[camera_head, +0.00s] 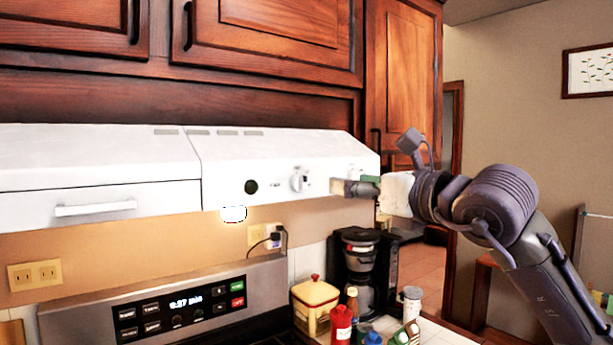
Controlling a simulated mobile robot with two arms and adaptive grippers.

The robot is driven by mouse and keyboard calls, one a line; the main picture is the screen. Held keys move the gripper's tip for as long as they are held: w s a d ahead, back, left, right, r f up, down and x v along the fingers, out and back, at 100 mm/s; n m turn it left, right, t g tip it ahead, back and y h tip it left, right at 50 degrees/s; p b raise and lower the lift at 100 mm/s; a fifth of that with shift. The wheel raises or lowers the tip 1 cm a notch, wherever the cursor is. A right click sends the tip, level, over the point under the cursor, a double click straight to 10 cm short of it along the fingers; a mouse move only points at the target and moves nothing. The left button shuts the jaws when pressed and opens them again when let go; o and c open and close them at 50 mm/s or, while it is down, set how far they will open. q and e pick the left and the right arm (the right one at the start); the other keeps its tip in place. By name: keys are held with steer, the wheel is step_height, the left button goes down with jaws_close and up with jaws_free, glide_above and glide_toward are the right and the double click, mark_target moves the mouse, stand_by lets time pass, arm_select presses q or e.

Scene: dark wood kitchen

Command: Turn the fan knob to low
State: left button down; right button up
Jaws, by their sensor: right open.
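The fan knob (299,179) is a small white knob on the sloped front of the white range hood (268,158). A dark round spot (251,187) sits left of it on the same panel, with small unreadable lettering between them. My right gripper (347,187) comes in from the right and is open. Its fingers are near the right end of the hood front, to the right of the knob and apart from it. Whether the fingers touch the hood panel I cannot tell. My left gripper is not in view.
Dark wood cabinets (290,30) hang above the hood. A lit lamp (233,214) shows beneath it. Below stand the stove panel (180,308), a black coffee maker (362,265), a yellow canister (315,305) and several bottles. The space before the hood front is clear left of my gripper.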

mark_target(305, 178)
steer(key=p+x, duration=0.7)
steer(key=x, duration=0.5)
steer(key=shift+w+a, duration=0.1)
steer(key=shift+w, duration=0.1)
steer(key=shift+w+a+f, duration=0.1)
steer(key=shift+w+a, duration=0.2)
steer(key=shift+w, duration=0.15)
